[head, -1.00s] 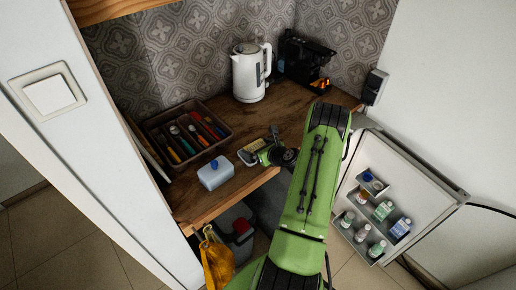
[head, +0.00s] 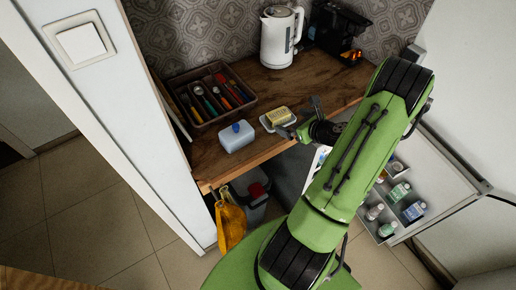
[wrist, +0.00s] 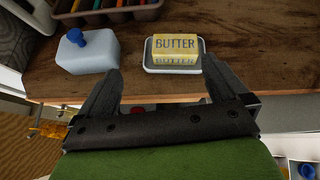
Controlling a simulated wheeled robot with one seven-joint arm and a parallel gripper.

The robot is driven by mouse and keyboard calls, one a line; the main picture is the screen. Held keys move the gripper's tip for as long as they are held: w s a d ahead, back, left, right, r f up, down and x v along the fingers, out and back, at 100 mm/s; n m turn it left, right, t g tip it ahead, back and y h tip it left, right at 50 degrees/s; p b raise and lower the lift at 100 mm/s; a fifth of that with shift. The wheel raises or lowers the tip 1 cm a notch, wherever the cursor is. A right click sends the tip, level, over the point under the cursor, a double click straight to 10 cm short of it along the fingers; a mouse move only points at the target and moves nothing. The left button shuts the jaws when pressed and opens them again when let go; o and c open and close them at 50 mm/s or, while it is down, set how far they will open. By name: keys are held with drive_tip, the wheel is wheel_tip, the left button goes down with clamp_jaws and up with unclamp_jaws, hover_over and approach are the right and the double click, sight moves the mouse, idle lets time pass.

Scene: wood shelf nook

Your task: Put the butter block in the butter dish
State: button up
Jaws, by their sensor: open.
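The yellow butter block (head: 279,116), labelled BUTTER, sits in a shallow white dish (head: 267,125) on the wooden counter. In the wrist view the butter block (wrist: 176,48) rests within the rim of the white dish (wrist: 150,68). A pale blue-white lid with a blue knob (head: 237,138) stands on the counter just left of the dish; it also shows in the wrist view (wrist: 88,58). My gripper (head: 302,118) is at the counter's front edge, beside the dish. In the wrist view my gripper (wrist: 158,82) is open and empty, its fingers pointing toward the counter.
A brown cutlery tray (head: 208,92) with several utensils lies behind the lid. A white kettle (head: 281,38) and a black coffee machine (head: 338,30) stand at the back. An open fridge door (head: 420,170) holds bottles at right. An orange bag (head: 230,222) hangs below the counter's front edge.

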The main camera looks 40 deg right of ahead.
drive_tip(key=w+a+r+n+g+y, duration=0.1)
drive_tip(key=a+r+n+g, duration=0.1)
drive_tip(key=a+r+n, duration=0.45)
drive_tip(key=a+r+n+g+y, duration=0.1)
drive_tip(key=a+r+n+g, duration=0.15)
drive_tip(key=a+n, duration=0.65)
drive_tip(key=w+a+r+n+g+y, duration=0.1)
drive_tip(key=a+r+n, duration=0.4)
drive_tip(key=a+n, duration=0.3)
drive_tip(key=s+a+r+n+h, duration=0.1)
drive_tip(key=s+a+r+n, duration=0.2)
drive_tip(key=s+n, duration=0.3)
drive_tip(key=s+a+r+n+h, duration=0.1)
drive_tip(key=s+a+r+n, duration=0.2)
drive_tip(key=s+n, duration=0.3)
drive_tip(key=s+a+g, duration=0.1)
drive_tip(key=s, duration=0.2)
drive_tip(key=shift+r, duration=0.4)
drive_tip(key=shift+s+a, duration=0.1)
